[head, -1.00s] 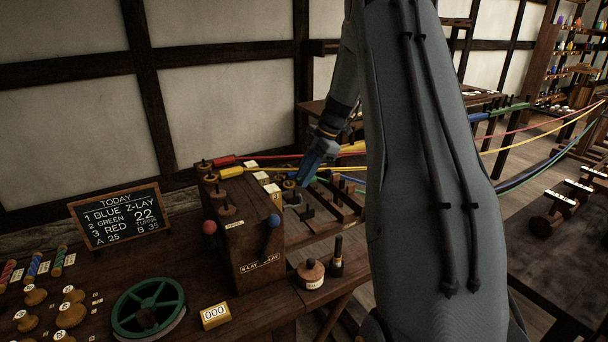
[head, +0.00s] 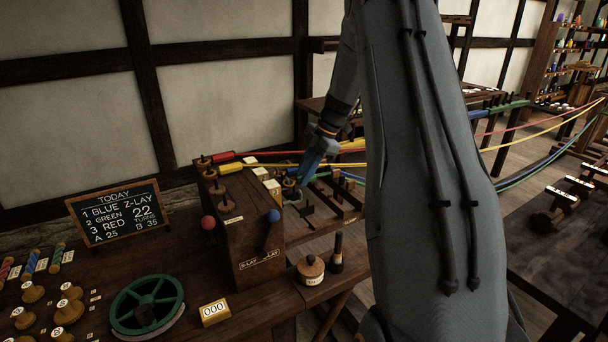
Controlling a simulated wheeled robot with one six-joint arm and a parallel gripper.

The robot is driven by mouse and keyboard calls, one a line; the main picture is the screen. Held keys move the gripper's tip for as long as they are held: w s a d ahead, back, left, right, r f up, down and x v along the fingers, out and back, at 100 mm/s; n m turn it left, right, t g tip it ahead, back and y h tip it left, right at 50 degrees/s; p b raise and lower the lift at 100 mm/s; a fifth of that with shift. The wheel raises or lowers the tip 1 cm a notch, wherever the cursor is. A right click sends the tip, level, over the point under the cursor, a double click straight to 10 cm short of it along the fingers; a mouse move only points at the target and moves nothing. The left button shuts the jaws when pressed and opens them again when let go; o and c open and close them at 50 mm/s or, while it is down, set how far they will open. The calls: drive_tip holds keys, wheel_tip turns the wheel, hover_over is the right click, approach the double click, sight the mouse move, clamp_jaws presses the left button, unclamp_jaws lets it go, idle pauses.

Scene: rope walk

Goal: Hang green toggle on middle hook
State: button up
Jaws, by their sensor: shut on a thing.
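My gripper (head: 306,176) reaches down from the upper middle, at the right side of a dark wooden headstock box (head: 243,230). Its blue-grey fingers are closed, and what is between them is mostly hidden. A small green piece (head: 324,175) shows right beside the fingers; I take it to be the green toggle in their grip. Dark round pegs with hooks stand on the box's top, one at the back left (head: 204,163). A red toggle (head: 222,156) and a yellow toggle (head: 230,168) lie at the box's far edge. I cannot clearly make out the middle hook.
Red and yellow strands run right from the box, passing behind my arm. The box carries a red knob (head: 208,222) and a blue knob (head: 273,215). A chalkboard (head: 115,212), green wheel (head: 146,306), counter (head: 214,312) and lidded pot (head: 311,270) stand on the bench. My arm hides much of the right.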

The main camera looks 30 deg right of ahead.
drive_tip(key=o, duration=1)
drive_tip(key=shift+c, duration=0.2)
drive_tip(key=shift+r+p, duration=1.5)
drive_tip(key=shift+r, duration=2.5)
drive_tip(key=shift+s, duration=0.1)
